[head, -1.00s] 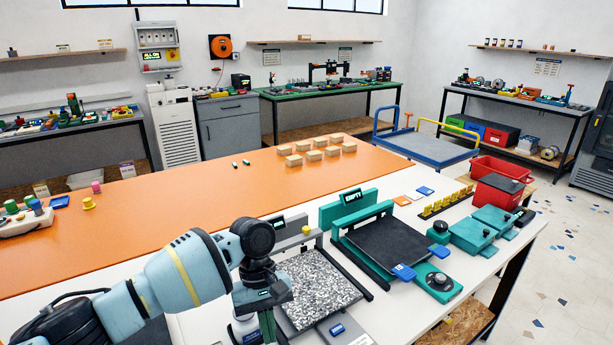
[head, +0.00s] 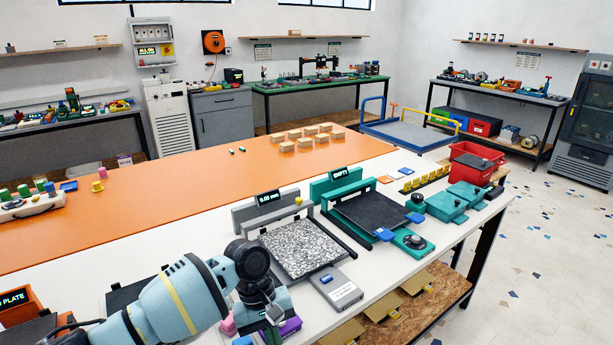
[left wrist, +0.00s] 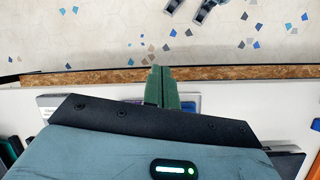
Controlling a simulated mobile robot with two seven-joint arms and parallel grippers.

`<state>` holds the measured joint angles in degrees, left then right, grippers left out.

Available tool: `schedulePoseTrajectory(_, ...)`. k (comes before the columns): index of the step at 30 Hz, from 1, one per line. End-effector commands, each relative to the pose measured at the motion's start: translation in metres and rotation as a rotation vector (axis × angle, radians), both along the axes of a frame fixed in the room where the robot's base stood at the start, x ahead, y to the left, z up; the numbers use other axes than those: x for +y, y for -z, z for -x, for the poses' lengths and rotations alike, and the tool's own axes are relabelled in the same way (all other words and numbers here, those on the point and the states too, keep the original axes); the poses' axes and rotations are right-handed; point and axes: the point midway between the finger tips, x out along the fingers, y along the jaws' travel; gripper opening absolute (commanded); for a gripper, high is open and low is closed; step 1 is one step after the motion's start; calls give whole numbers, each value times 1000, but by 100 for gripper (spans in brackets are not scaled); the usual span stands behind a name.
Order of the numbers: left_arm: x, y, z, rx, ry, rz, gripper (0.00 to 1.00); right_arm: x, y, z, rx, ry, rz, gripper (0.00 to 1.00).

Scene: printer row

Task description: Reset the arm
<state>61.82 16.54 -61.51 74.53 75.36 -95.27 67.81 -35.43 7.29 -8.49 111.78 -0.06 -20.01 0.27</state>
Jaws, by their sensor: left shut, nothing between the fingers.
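My left arm reaches in from the lower left in the head view. Its gripper (head: 274,316) points down over the near edge of the white table (head: 395,277), left of the printer with the speckled bed (head: 303,248). In the left wrist view, the two green fingers (left wrist: 161,88) are together with nothing between them, above the table edge. Pink and purple pieces (head: 290,327) show beside the gripper in the head view; whether they touch it I cannot tell. My right gripper is not in view.
A teal printer with a dark bed (head: 372,212) stands right of the speckled one. Teal boxes (head: 446,205) and a red crate (head: 478,157) are farther right. An orange holder (head: 18,306) is at the lower left. The orange mat (head: 150,215) has broad clear room.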

Motion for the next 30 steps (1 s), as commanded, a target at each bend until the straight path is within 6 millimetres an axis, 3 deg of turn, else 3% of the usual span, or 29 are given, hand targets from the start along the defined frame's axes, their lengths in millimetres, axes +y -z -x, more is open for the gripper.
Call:
schedulePoseTrajectory(9,-44,74,36,-185,71,248,0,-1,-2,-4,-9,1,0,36)
schedulePoseTrajectory(16,-58,119,62,-422,74,389,0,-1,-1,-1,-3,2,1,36)
schedulePoseTrajectory(23,-39,154,90,-681,55,397,0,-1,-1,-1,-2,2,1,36)
schedulePoseTrajectory(30,16,182,131,-935,79,252,0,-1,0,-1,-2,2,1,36)
